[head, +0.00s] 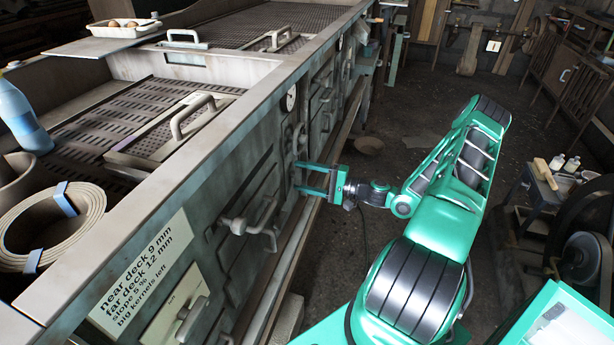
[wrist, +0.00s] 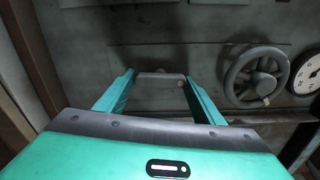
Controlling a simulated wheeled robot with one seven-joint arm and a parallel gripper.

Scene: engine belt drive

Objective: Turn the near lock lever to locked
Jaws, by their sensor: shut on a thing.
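In the wrist view, a short grey lever (wrist: 158,75) with rounded ends lies crosswise against the dark machine panel. My gripper (wrist: 160,78) has one finger at each end of it and is shut on it. The lever looks horizontal in that view. In the head view my gripper (head: 309,180) reaches the side panel of the machine from the right, and its fingers hide most of the lever. I cannot tell from its markings whether this is the near lock lever, or which position is locked.
A handwheel (wrist: 255,76) and a round gauge (wrist: 308,74) sit beside the lever. A T-shaped handle (head: 240,225) sticks out from the panel nearer the camera. A labelled plate (head: 148,265) is at lower left.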

